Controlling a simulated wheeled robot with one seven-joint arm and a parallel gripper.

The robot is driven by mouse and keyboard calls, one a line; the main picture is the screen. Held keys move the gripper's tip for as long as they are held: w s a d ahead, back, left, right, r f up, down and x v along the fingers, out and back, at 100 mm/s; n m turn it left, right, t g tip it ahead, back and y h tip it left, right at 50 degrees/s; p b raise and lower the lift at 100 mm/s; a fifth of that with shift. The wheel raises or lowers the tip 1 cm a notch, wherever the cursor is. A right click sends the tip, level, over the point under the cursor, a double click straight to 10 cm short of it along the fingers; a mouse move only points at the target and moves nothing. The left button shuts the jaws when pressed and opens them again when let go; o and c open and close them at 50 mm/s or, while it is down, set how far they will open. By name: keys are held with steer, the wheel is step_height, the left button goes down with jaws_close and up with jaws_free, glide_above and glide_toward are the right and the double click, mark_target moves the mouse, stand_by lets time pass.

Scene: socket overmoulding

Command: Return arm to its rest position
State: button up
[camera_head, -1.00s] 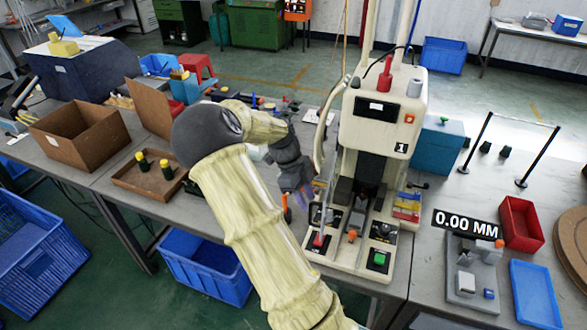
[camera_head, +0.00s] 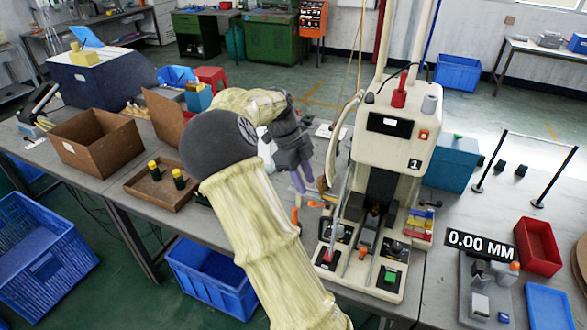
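My arm, in a pale cream sleeve with a dark grey elbow, rises from the bottom middle and bends over the table. My gripper (camera_head: 298,181) hangs just left of the cream moulding machine (camera_head: 395,150), above the table. Its purple-grey fingertips point down and look small and close together. I cannot tell whether they are open or shut, or whether anything is between them. The machine is marked 1 and has red, green and orange controls on its base.
The table (camera_head: 440,225) carries an open cardboard box (camera_head: 95,148) and a brown tray (camera_head: 148,196) with two yellow-topped black pieces at left. At right are a red bin (camera_head: 538,246), a gauge reading 0.00 MM (camera_head: 481,243) and a blue tray (camera_head: 549,306). A blue crate (camera_head: 210,275) stands below.

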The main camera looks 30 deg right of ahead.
steer(key=s+a+f+n+t+y, duration=0.1)
steer(key=s+a+n, duration=0.6)
steer(key=n, duration=0.7)
steer(key=s+a+f+n+t+y, duration=0.1)
steer(key=s+a+f+n+t, duration=0.2)
steer(key=n, duration=1.1)
steer(key=s+a+t, duration=0.2)
steer(key=s+a, duration=0.3)
steer(key=s, duration=0.1)
steer(key=shift+s+f+n+y, duration=0.25)
steer(key=shift+f+n+y, duration=0.05)
steer(key=shift+f+n, duration=0.1)
